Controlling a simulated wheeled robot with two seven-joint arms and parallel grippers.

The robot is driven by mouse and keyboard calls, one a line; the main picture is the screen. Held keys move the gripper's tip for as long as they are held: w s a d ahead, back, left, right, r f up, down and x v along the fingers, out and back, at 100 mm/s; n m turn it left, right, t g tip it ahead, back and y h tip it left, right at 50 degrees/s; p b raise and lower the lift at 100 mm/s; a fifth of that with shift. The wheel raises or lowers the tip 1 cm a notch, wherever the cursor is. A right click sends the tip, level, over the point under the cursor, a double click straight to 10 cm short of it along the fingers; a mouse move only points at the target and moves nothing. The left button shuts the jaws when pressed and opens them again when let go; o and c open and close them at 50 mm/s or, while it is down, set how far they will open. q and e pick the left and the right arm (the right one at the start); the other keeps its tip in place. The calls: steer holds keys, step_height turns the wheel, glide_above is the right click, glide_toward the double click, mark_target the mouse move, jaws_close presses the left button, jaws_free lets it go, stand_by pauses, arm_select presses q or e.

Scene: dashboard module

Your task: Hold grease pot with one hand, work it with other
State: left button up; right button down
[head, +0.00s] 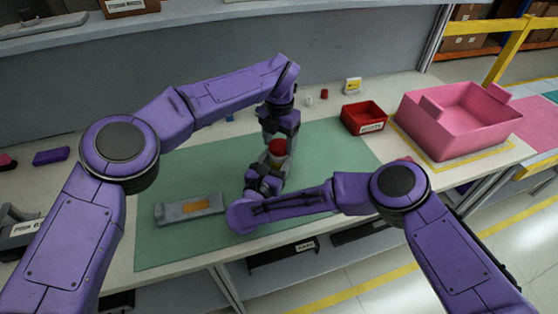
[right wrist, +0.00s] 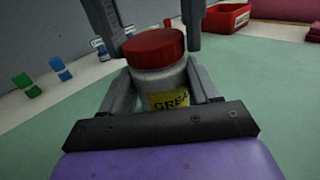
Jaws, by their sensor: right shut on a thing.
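The grease pot (right wrist: 165,85) is a pale jar with a yellow label and a red lid (right wrist: 155,48). It stands upright over the green mat (head: 330,155); I cannot tell whether it touches the mat. My right gripper (head: 270,172) is shut on the pot's body, one finger on each side in the right wrist view (right wrist: 165,90). My left gripper (head: 278,138) points down from above at the lid. Its two fingers show in the right wrist view (right wrist: 150,30), spread wide on either side of the lid with gaps visible. The red lid also shows in the head view (head: 277,147).
A grey block with an orange patch (head: 190,208) lies on the mat's left. A red bin (head: 363,118) and a large pink crate (head: 455,115) stand at the right. Small items, including a red one (head: 324,94), sit along the back. The mat's right part is clear.

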arm_select(q)
steer(key=shift+o, duration=1.3)
step_height(320, 180, up, 12)
arm_select(e)
steer(key=shift+c, duration=0.8)
jaws_free()
steer(key=shift+s, duration=0.1)
